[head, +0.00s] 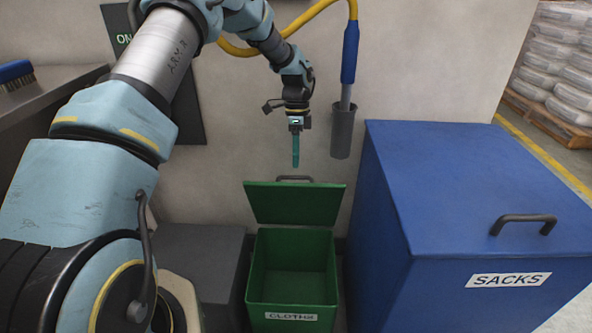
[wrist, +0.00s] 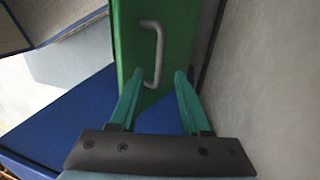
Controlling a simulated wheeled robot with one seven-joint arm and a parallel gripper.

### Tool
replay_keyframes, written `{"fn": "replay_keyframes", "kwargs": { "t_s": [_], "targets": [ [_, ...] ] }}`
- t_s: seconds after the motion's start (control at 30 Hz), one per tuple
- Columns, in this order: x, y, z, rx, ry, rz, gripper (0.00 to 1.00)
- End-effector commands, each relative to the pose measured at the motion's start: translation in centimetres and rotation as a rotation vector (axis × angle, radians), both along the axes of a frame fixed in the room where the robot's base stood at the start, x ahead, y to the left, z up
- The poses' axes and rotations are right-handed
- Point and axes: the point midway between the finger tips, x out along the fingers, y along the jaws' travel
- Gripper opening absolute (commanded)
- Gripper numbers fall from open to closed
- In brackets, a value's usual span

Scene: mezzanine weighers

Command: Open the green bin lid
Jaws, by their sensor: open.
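The green bin (head: 291,268) stands against the wall and carries a CLOTHS label on its front. Its green lid (head: 294,204) is raised and leans back at the rear, so the empty-looking inside shows. A grey handle (head: 295,179) shows at the lid's top edge. My gripper (head: 295,162) is above the lid, pointing down, with nothing held. In the wrist view the teal fingers of my gripper (wrist: 154,82) are apart.
A large blue SACKS bin (head: 450,190) with a dark handle stands close on the right. A dark grey box (head: 205,265) is on the left. A grey holder (head: 343,130) with a blue-handled tool is on the wall right of my gripper. A brush (head: 15,72) lies on the left counter.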

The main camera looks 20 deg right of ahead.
Motion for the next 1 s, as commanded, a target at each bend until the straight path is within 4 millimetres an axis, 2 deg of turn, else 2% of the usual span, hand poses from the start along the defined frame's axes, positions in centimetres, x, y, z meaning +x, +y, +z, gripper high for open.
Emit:
{"fn": "replay_keyframes", "kwargs": {
  "t_s": [0.1,0.3,0.87,1.0],
  "targets": [
    [0.5,-0.2,2.2,-0.002,-0.001,0.0,0.47],
    [0.9,-0.4,4.2,-0.001,0.0,0.0,0.47],
    [0.9,-0.3,4.6,0.001,0.0,0.003,0.47],
    [1.1,1.6,5.6,0.009,-0.024,0.083,0.47]
  ]
}}
